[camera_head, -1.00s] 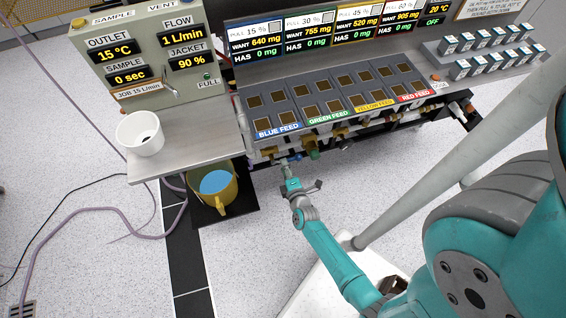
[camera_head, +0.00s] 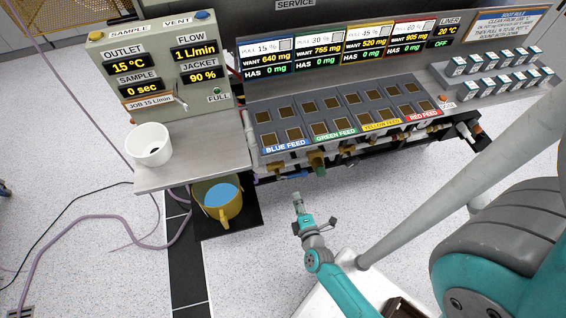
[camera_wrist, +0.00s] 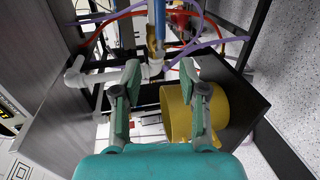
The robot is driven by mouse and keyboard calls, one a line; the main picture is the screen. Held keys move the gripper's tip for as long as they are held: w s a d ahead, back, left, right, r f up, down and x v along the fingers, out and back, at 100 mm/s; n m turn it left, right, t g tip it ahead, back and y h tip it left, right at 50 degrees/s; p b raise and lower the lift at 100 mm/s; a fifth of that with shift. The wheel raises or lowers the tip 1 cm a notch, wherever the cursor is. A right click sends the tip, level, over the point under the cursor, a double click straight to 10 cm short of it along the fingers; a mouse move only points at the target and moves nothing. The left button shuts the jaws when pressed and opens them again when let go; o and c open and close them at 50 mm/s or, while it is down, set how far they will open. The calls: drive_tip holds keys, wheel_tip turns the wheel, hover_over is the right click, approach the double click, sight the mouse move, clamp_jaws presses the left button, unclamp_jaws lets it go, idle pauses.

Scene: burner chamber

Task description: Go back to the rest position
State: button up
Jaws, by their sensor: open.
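My gripper (camera_head: 297,200) is at the end of my teal arm, low in front of the feed bench and over the speckled floor in the head view. In the wrist view my gripper (camera_wrist: 167,84) shows two green-grey fingers spread apart with nothing held between them. Beyond the fingers are a white pipe fitting (camera_wrist: 77,72) and a yellow bucket (camera_wrist: 212,113). In the head view the bucket (camera_head: 226,212) holds blue liquid and stands on a black mat, left of my gripper and apart from it.
The feed bench (camera_head: 345,112) has blue, green, yellow and red feed panels, with valves and pipes below its front edge. A white cup (camera_head: 148,150) stands on the metal shelf (camera_head: 205,155) at left. Hoses lie on the left floor. Floor around my gripper is clear.

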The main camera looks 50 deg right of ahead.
drive_tip(key=s+a+r+m+y, duration=0.3)
drive_tip(key=s+a+r, duration=0.3)
drive_tip(key=r, duration=0.4)
drive_tip(key=s+a+r+m+t+y, duration=0.1)
drive_tip(key=s+a+r+m+y, duration=0.2)
drive_tip(key=s+a+r, duration=0.3)
drive_tip(key=s+a+r+m+y, duration=0.2)
drive_tip(key=s+a+r+m, duration=0.3)
drive_tip(key=r, duration=0.9)
drive_tip(key=s, duration=0.3)
drive_tip(key=shift+s+a+t+y, duration=0.3)
drive_tip(key=shift+a+t+y, duration=0.1)
